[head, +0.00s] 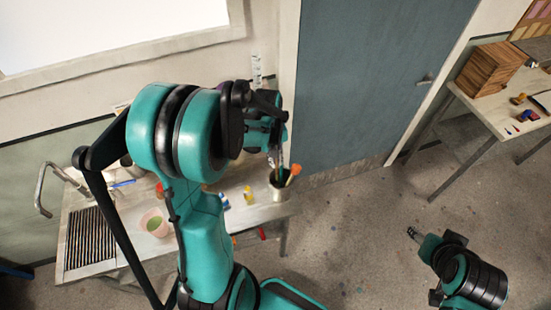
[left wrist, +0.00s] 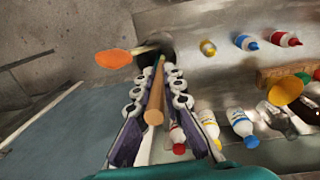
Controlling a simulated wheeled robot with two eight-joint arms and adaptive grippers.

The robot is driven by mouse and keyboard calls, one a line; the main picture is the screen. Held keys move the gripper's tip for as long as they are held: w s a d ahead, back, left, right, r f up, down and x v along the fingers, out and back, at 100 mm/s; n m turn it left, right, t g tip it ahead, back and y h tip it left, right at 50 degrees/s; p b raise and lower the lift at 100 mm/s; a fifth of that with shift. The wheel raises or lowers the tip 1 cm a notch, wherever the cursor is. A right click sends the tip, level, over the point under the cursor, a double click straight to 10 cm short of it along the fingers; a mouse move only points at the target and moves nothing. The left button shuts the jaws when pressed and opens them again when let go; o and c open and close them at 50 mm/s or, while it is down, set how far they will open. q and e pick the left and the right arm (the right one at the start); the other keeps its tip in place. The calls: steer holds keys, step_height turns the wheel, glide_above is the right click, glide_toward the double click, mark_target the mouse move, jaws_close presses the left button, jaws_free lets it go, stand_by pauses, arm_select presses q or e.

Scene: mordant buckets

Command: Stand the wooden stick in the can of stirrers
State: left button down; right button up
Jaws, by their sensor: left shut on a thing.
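The wooden stick (left wrist: 154,105) is held between the fingers of my left gripper (left wrist: 156,88) in the left wrist view. Its blunt near end points towards the camera, and its far end, greenish near the tip, runs to the dark can of stirrers (left wrist: 148,50). I cannot tell whether that tip is inside the can or just above it. In the head view my left gripper (head: 278,152) is right over the can (head: 279,189), at the counter's right end. An orange-headed stirrer (left wrist: 113,59) leans out of the can. My right gripper (head: 413,233) is far off over the floor, too small to read.
The counter (head: 262,213) holds a pink bucket (head: 154,223), small bottles (head: 248,195) and a sink with a tap (head: 42,190). A blue door (head: 362,85) is behind. A table with a wooden crate (head: 490,68) stands at the right. The floor between is clear.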

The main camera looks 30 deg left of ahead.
mark_target(276, 168)
arm_select(q)
steer(key=shift+w+a+f+b, duration=0.1)
steer(key=shift+w+f+b, duration=0.05)
steer(key=shift+f+b, duration=0.95)
steer(key=shift+w+a+f+b, duration=0.1)
steer(key=shift+w+f+b, duration=0.05)
steer(key=shift+f+b, duration=0.85)
steer(key=shift+w+f+b, duration=0.15)
steer(key=shift+f+b, duration=0.7)
steer(key=shift+f, duration=0.45)
steer(key=c, duration=1.6)
jaws_free()
steer(key=shift+o, duration=0.2)
step_height(276, 168, up, 12)
steer(key=a, duration=0.1)
steer(key=shift+s, duration=0.15)
